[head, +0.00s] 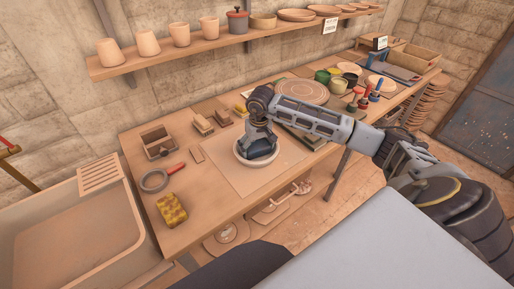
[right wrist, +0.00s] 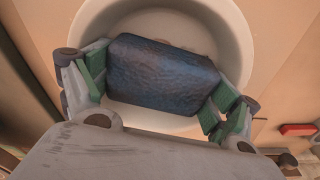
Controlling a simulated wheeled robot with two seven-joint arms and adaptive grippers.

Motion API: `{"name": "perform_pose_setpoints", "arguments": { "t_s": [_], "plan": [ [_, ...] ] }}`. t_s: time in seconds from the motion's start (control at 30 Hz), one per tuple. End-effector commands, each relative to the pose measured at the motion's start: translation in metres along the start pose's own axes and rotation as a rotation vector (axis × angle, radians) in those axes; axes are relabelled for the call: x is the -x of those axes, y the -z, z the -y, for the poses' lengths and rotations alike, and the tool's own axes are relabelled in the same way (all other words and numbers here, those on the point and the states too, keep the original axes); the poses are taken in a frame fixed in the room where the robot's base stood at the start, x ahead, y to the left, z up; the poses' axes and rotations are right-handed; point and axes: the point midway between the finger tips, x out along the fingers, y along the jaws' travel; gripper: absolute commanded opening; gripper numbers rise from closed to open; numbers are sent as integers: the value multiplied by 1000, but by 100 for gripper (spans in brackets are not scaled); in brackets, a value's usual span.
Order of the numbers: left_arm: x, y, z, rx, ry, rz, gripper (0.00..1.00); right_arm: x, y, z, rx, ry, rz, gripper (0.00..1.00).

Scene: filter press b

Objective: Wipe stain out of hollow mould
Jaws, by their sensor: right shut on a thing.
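The hollow mould (head: 262,165) is a pale round bowl standing on a square board (head: 232,178) on the workbench. In the right wrist view the mould (right wrist: 239,40) opens below my right gripper, with its pale inner wall showing around the held thing. My right gripper (head: 258,147) points down into the mould. It is shut on a dark blue pad (right wrist: 165,75), held between its green finger pads. A few faint marks show on the mould just beyond the pad; the pad hides much of the inside. My left gripper is not in view.
A yellow sponge (head: 172,208), a red-handled ring tool (head: 155,180) and a wooden box (head: 157,142) lie left of the board. Pots and red- and blue-handled tools (head: 362,94) stand to the right. A sink (head: 70,235) adjoins the bench; a shelf of pots (head: 160,65) hangs above.

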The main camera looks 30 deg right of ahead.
Motion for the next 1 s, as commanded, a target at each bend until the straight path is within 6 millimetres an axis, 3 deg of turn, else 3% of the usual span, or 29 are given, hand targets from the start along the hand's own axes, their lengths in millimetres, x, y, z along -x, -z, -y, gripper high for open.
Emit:
{"name": "perform_pose_setpoints", "arguments": {
  "t_s": [0.43, 1.0],
  "plan": [
    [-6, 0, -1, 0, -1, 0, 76, -2, 10, 0, -1, -1, 1, 70],
    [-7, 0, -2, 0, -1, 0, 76, -1, 6, 0, 0, 0, 0, 70]
  ]
}}
